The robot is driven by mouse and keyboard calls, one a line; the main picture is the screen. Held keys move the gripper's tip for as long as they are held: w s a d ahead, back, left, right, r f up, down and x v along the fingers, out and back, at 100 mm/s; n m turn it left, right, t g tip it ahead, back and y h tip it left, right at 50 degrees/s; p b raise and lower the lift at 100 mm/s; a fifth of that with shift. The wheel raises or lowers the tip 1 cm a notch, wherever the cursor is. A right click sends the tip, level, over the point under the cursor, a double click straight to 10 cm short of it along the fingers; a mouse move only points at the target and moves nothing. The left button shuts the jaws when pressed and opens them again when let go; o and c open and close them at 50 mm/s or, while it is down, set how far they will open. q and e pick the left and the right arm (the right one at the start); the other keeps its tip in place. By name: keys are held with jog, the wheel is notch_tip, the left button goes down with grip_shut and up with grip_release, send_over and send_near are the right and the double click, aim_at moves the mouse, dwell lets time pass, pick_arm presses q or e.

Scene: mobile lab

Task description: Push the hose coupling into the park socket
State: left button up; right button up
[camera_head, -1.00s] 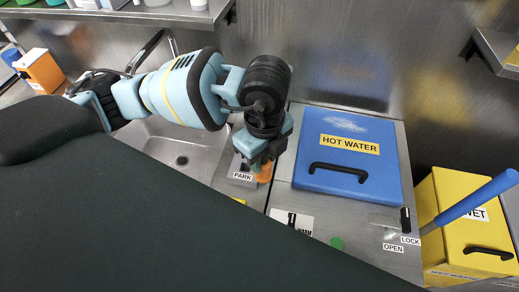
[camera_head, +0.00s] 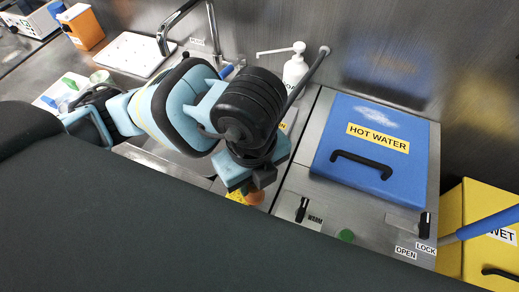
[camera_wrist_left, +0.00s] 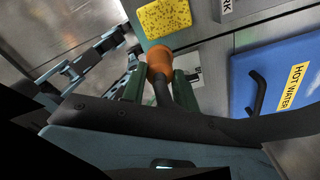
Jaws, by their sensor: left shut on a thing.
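The orange hose coupling (camera_head: 257,197) shows just below the fingers of my left gripper (camera_head: 252,183) in the head view. In the left wrist view the orange coupling (camera_wrist_left: 158,60) sits at the fingertips of my left gripper (camera_wrist_left: 160,85), which is shut on it. A dark stem runs back from it between the fingers. Part of the park label (camera_wrist_left: 227,8) shows at the top edge of the left wrist view, apart from the coupling. The park socket's opening cannot be made out, and my left arm covers that area in the head view. My right gripper is not in view.
The blue hot water lid (camera_head: 375,140) lies right of the gripper. A small black warm knob (camera_head: 302,208) is near it on the steel top. A yellow sponge (camera_wrist_left: 166,17) lies beside the coupling. A white pump bottle (camera_head: 295,70) and grey pipe (camera_head: 311,72) stand behind.

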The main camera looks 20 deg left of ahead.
pick_arm(q)
jog(key=shift+w, duration=0.1)
